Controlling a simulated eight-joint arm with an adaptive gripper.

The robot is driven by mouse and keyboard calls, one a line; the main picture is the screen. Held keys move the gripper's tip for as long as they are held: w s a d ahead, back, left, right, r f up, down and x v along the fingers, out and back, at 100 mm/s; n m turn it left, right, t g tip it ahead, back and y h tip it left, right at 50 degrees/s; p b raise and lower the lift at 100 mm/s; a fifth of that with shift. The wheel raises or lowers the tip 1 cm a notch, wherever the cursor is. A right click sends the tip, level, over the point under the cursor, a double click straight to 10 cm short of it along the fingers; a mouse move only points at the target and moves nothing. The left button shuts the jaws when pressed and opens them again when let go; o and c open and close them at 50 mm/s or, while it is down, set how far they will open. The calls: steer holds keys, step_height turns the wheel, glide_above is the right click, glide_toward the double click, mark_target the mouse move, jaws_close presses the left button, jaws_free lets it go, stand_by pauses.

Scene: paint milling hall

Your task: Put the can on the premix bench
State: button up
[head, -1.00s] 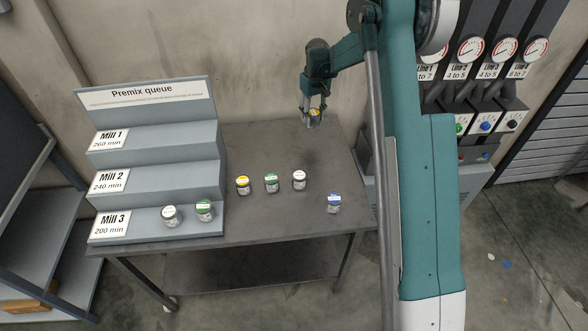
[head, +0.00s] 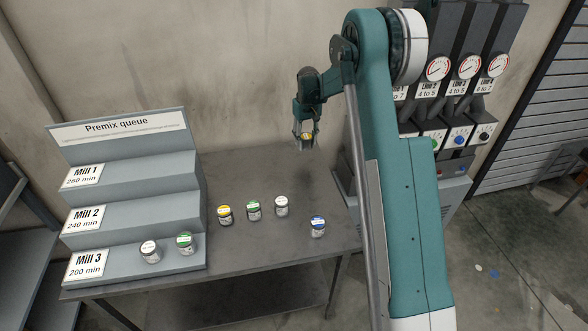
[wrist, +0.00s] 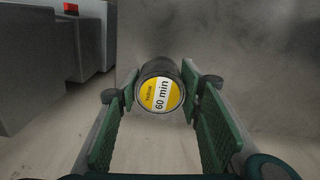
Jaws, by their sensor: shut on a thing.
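My gripper (head: 306,139) is shut on a small can with a yellow and white lid. In the wrist view the can (wrist: 160,92) sits between the green finger pads, its lid reading "Yellow" and "60 min". In the head view the can is held above the far right part of the premix bench (head: 270,176), a dark grey table. On the bench stand a yellow-lidded can (head: 225,215), a green-lidded can (head: 254,210), a white-lidded can (head: 281,206) and a blue-lidded can (head: 318,227).
A stepped "Premix queue" rack (head: 140,185) stands on the bench's left. Its Mill 3 step holds a white-lidded can (head: 150,252) and a green-lidded can (head: 185,243). Gauges and valves (head: 455,100) are at right. The bench's far middle is clear.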

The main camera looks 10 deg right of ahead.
mark_target(306, 136)
steer(key=shift+f, duration=2.4)
steer(key=shift+f, duration=1.9)
steer(key=shift+f, duration=0.2)
steer(key=o, duration=1)
steer(key=shift+c, duration=0.2)
steer(key=shift+r, duration=0.15)
step_height(306, 136, up, 12)
steer(key=shift+r, duration=0.1)
steer(key=shift+r, duration=0.1)
